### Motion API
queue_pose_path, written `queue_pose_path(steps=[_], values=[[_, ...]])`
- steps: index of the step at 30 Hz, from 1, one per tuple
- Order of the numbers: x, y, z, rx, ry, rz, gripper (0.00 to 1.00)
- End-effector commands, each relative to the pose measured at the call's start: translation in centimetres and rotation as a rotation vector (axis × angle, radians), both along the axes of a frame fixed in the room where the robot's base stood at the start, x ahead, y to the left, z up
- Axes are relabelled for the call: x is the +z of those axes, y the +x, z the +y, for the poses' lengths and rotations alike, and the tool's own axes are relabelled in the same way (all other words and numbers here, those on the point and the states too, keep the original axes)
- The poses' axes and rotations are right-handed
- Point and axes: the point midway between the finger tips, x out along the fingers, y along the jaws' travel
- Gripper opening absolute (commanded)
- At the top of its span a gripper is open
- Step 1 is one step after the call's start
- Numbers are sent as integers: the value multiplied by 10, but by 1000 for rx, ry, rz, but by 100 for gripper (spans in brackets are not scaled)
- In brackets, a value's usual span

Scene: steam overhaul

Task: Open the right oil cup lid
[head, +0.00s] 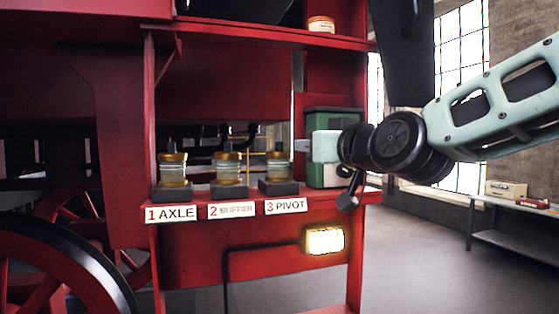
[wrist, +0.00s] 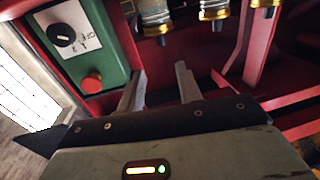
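Three glass oil cups with brass caps stand in a row on a red shelf. The right oil cup (head: 278,169) is above the label "3 PIVOT" (head: 287,206), and its brass lid (head: 278,155) sits on top with a small dark knob. My gripper (head: 299,146) is just right of that cup, at about lid height. In the wrist view its two fingers (wrist: 160,76) are apart with nothing between them. The nearest cup (wrist: 154,12) there appears upside down above the fingers and apart from them. The cup's far side is hidden.
The middle cup (head: 228,168) and left cup (head: 173,169) stand left of it. A green box (head: 322,118) with a knob and red button (wrist: 92,84) stands close behind my gripper. A lit lamp (head: 325,241) is below the shelf (head: 210,195).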

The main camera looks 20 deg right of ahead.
Motion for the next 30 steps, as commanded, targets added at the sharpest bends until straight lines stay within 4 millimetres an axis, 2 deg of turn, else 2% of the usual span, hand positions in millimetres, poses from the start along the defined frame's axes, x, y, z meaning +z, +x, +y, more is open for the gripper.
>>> queue_pose_path(steps=[1, 5, 17, 24, 30], values=[[-6, 1, 1, 2, 4, -4, 35], [-5, 3, 2, 12, 5, -3, 35], [-4, 35, 9, 15, 4, -1, 35], [-1, 88, 17, 13, -1, 2, 35], [-1, 123, 22, 10, -2, -1, 35]])
